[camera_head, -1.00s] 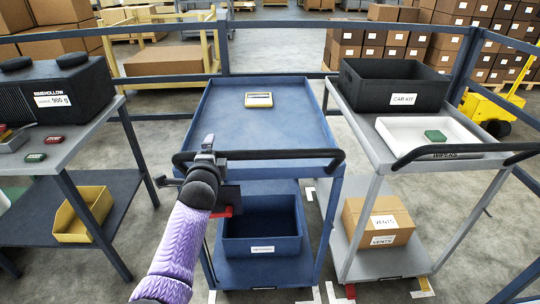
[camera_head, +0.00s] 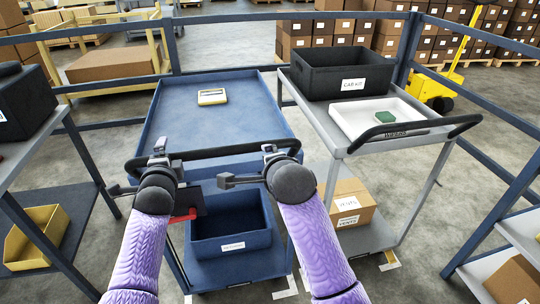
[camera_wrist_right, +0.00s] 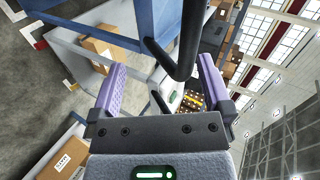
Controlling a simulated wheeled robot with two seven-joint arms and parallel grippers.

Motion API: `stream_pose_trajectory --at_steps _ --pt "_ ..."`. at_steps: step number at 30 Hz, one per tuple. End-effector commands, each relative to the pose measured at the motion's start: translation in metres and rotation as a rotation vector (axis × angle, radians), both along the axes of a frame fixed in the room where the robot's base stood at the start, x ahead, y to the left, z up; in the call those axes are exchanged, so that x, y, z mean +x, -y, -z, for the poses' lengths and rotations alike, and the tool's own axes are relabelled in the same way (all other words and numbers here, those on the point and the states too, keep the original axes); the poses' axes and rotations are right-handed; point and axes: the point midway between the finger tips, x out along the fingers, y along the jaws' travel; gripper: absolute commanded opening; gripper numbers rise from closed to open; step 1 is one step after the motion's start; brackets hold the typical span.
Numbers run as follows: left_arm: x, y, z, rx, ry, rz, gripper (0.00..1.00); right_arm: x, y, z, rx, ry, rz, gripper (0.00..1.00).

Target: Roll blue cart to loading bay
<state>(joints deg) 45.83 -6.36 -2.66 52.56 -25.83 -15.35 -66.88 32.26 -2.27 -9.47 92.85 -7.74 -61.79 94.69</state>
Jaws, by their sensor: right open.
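The blue cart (camera_head: 180,122) stands in the middle of the head view, with a flat rimmed top tray, a lower shelf and a black push handle (camera_head: 220,151) along its near edge. My left gripper (camera_head: 160,148) is at the left part of this handle; its fingers are too small and partly hidden to show whether they are closed. My right gripper (camera_head: 270,150) is at the handle's right part. In the right wrist view my right gripper (camera_wrist_right: 162,70) is open, and a black bar (camera_wrist_right: 187,40) shows between its two purple fingers, not clamped. No loading bay is identifiable.
A yellow-framed device (camera_head: 212,97) lies on the blue tray; a blue bin (camera_head: 230,243) sits below. A grey cart (camera_head: 335,120) with a black crate (camera_head: 345,78) stands close on the right. A dark table (camera_head: 60,140) is left. Blue rails (camera_head: 220,17) run behind.

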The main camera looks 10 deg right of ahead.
Motion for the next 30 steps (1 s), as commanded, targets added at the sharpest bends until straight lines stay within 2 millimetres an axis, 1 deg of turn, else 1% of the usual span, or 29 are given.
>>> stream_pose_trajectory --at_steps 1,3,5,8,12,15,18,22,28,29,30 --pt "0.0 0.0 0.0 0.0 0.0 0.0 1.0 0.002 -0.001 -0.016 0.034 0.027 0.019 1.0" --pt "0.0 0.0 0.0 0.0 0.0 0.0 1.0 0.004 -0.001 -0.029 0.072 0.048 0.04 1.0" --pt "0.0 0.0 0.0 0.0 0.0 0.0 1.0 0.007 -0.001 -0.033 0.086 0.055 0.048 1.0" --pt "0.0 0.0 0.0 0.0 0.0 0.0 1.0 0.024 -0.001 -0.027 0.09 0.056 0.053 1.0" --pt "0.0 0.0 0.0 0.0 0.0 0.0 1.0 0.053 -0.001 -0.011 0.088 0.055 0.053 1.0" --pt "0.0 0.0 0.0 0.0 0.0 0.0 1.0 0.069 -0.001 -0.003 0.092 0.055 0.052 1.0" --pt "0.0 0.0 0.0 0.0 0.0 0.0 1.0 0.078 -0.001 0.002 0.09 0.056 0.052 1.0" --pt "0.0 0.0 0.0 0.0 0.0 0.0 1.0 0.083 -0.001 0.006 0.09 0.056 0.05 1.0" --pt "0.0 0.0 0.0 0.0 0.0 0.0 1.0 0.084 -0.001 0.006 0.09 0.057 0.05 1.0" --pt "0.0 0.0 0.0 0.0 0.0 0.0 0.98 0.084 -0.001 0.006 0.09 0.057 0.05 1.0" --pt "0.0 0.0 0.0 0.0 0.0 0.0 0.89 0.084 -0.001 0.006 0.09 0.057 0.05 1.0"
